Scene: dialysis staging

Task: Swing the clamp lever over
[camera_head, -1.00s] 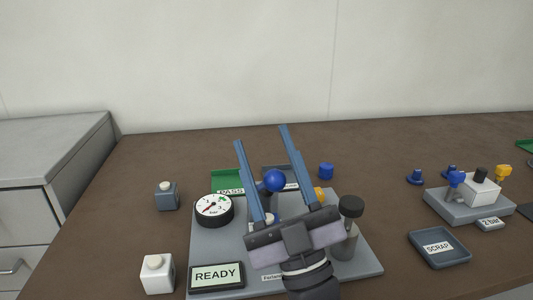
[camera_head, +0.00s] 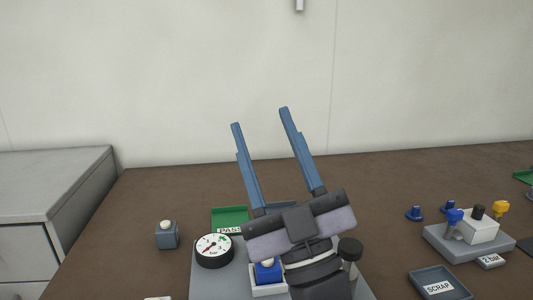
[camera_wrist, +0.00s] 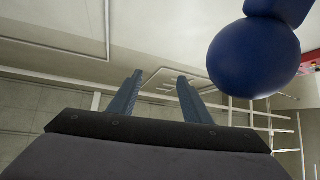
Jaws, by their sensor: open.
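My gripper (camera_head: 260,116) is open and empty, its two blue fingers pointing up and away over the grey fixture plate (camera_head: 205,280). In the wrist view, the lever's round blue knob (camera_wrist: 253,60) is large and close at the upper right, beside the fingers (camera_wrist: 158,78) and not between them. A blue piece (camera_wrist: 280,8) joins the knob at the top edge. In the head view, my gripper and wrist hide the knob and most of the fixture. A blue part in a white block (camera_head: 268,271) shows just left of my wrist.
A dial gauge (camera_head: 214,250) and a green PASS tray (camera_head: 229,217) are left of my gripper. A dark-capped post (camera_head: 350,250) stands close on the right. Farther right are a SCRAP tray (camera_head: 440,284) and a grey valve block (camera_head: 470,238). A small grey box (camera_head: 167,235) is at left.

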